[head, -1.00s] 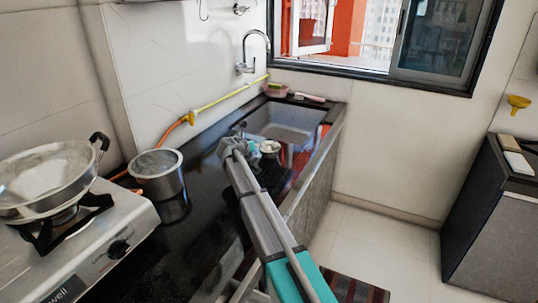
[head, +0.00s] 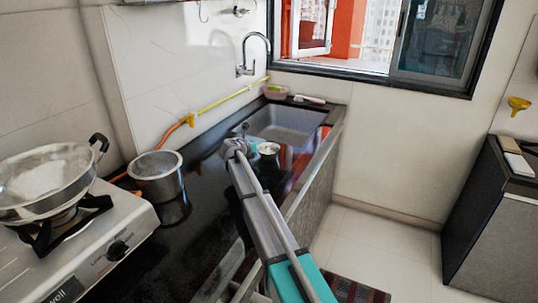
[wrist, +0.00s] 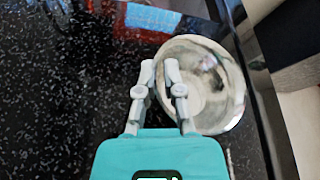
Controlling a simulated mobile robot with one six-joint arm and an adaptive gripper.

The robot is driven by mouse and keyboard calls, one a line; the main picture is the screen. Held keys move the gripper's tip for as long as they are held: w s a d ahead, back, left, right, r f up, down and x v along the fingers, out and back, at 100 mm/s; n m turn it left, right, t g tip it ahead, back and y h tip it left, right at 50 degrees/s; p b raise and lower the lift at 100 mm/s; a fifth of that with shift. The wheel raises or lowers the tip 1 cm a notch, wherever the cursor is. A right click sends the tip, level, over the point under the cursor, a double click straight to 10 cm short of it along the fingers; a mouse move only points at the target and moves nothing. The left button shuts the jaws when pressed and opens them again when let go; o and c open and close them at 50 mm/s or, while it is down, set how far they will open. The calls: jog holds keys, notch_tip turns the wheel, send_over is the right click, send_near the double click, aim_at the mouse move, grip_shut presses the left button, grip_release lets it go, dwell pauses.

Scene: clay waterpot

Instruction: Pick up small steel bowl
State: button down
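The small steel bowl (head: 268,148) stands on the black counter just right of my gripper (head: 237,150) in the head view. In the wrist view the bowl (wrist: 212,88) is right of centre, open side up and empty. My gripper (wrist: 160,68) reaches its left rim. The left finger lies outside the rim and the right finger overlaps the inside of the bowl. The fingers are close together with a narrow gap, and the rim seems to run between them. Contact with the rim cannot be made out.
A sink (head: 283,124) with a tap (head: 254,52) lies behind the bowl. A steel pot (head: 158,178) stands left of my arm, beside a stove (head: 75,245) with a large pan (head: 45,182). The counter's edge runs close on the right.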

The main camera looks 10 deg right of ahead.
jog(key=shift+r, duration=0.2)
dwell(0.5)
notch_tip(320, 180, up, 3)
jog(key=p, duration=0.3)
jog(key=s+a+r+p, duration=0.2)
jog(key=s+r+p, duration=0.7)
jog(key=s, duration=0.4)
jog(key=shift+s+r+p, duration=0.3)
jog(key=shift+s+p, duration=0.1)
jog(key=shift+p, duration=0.1)
jog(key=shift+r, duration=0.15)
notch_tip(320, 180, up, 6)
jog(key=p, duration=0.6)
jog(key=shift+s, duration=0.1)
dwell(0.6)
